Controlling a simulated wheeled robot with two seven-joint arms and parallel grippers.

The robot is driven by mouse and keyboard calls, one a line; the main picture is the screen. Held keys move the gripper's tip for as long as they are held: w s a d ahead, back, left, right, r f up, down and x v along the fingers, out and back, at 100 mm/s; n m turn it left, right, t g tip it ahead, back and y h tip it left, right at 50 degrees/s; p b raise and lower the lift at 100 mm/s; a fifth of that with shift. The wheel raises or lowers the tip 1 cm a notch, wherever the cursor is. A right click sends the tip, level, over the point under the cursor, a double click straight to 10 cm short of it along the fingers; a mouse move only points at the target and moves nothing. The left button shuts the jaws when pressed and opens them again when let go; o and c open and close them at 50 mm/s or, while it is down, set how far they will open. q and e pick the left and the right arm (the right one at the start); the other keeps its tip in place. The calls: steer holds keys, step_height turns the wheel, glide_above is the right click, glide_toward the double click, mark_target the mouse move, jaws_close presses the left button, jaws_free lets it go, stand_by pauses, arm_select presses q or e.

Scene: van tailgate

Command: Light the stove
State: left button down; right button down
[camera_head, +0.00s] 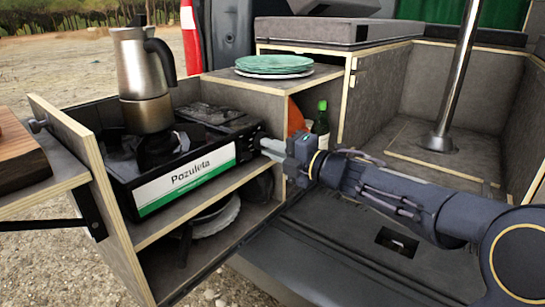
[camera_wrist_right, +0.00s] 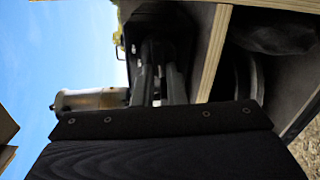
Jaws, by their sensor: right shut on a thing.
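The black camping stove (camera_head: 225,120) with a white-and-green "Pozuleta" label sits on the upper shelf of the slide-out wooden kitchen unit. A steel moka pot (camera_head: 145,85) with a black handle stands upright on its burner; no flame is visible. My right gripper (camera_head: 270,147) reaches in from the right, its fingertips at the stove's right front end. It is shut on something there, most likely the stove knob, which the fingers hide. In the right wrist view the two fingers (camera_wrist_right: 162,75) lie close together against the dark stove end. My left gripper is not in view.
Green and white plates (camera_head: 274,65) are stacked on the counter behind. A green bottle (camera_head: 321,122) stands in the compartment just behind my right gripper. A metal pole (camera_head: 460,75) rises from the van floor at right. A wooden board (camera_head: 18,150) lies on the left side shelf.

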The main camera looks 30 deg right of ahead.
steer(key=n+b, duration=0.1)
steer(key=n, duration=0.1)
steer(key=n+b, duration=0.2)
steer(key=shift+f+n, duration=0.4)
steer(key=shift+d, duration=0.1)
steer(key=c, duration=1.5)
jaws_free()
steer(key=shift+o, duration=0.2)
steer(key=shift+r, duration=0.1)
steer(key=p+v, duration=0.2)
steer(key=v, duration=0.5)
steer(key=shift+s+d, duration=0.15)
steer(key=shift+s, duration=0.15)
